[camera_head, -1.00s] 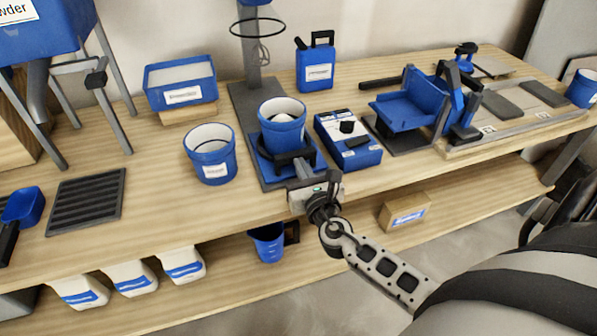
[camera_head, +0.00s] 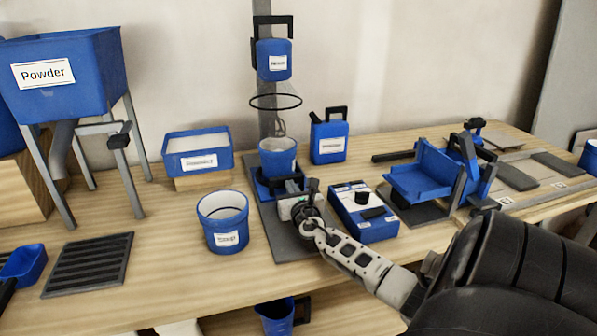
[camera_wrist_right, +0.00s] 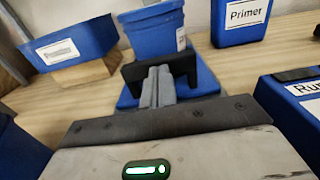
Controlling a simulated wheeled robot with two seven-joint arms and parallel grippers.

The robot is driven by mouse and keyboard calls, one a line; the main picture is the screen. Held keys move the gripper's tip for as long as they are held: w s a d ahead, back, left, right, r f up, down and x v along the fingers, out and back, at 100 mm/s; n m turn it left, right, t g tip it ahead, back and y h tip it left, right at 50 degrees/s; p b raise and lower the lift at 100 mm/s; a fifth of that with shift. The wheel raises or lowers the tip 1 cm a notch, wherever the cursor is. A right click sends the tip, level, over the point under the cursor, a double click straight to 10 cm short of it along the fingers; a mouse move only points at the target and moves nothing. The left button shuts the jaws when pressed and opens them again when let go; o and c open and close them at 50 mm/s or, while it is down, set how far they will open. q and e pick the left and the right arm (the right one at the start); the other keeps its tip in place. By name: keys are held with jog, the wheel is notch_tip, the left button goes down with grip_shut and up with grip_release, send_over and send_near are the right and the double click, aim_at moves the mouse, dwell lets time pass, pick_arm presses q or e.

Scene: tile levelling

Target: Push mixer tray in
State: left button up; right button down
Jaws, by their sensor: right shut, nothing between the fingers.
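The blue mixer tray (camera_head: 262,188) sits on the grey base plate of the mixer stand (camera_head: 284,243) and carries a blue bucket (camera_head: 277,160), upright beneath the whisk (camera_head: 279,127) and black ring (camera_head: 276,102). In the right wrist view, the tray (camera_wrist_right: 207,82) has a black handle (camera_wrist_right: 183,63) at its front, with the bucket (camera_wrist_right: 152,35) behind it. My right gripper (camera_head: 291,190) is shut with nothing in its fingers. Its fingertips (camera_wrist_right: 160,72) are at the handle; whether they touch it is hard to tell. My left gripper is not in view.
An empty-looking blue bucket (camera_head: 223,222) stands left of the base plate. A blue control box (camera_head: 363,213) is close on the right of my gripper. A primer can (camera_head: 328,137) and a labelled bin (camera_head: 198,152) stand behind.

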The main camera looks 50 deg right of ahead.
jog(key=shift+w+d+r, duration=0.2)
jog(key=shift+w+d, duration=0.05)
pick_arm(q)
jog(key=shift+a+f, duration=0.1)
pick_arm(e)
jog(key=shift+r, duration=0.15)
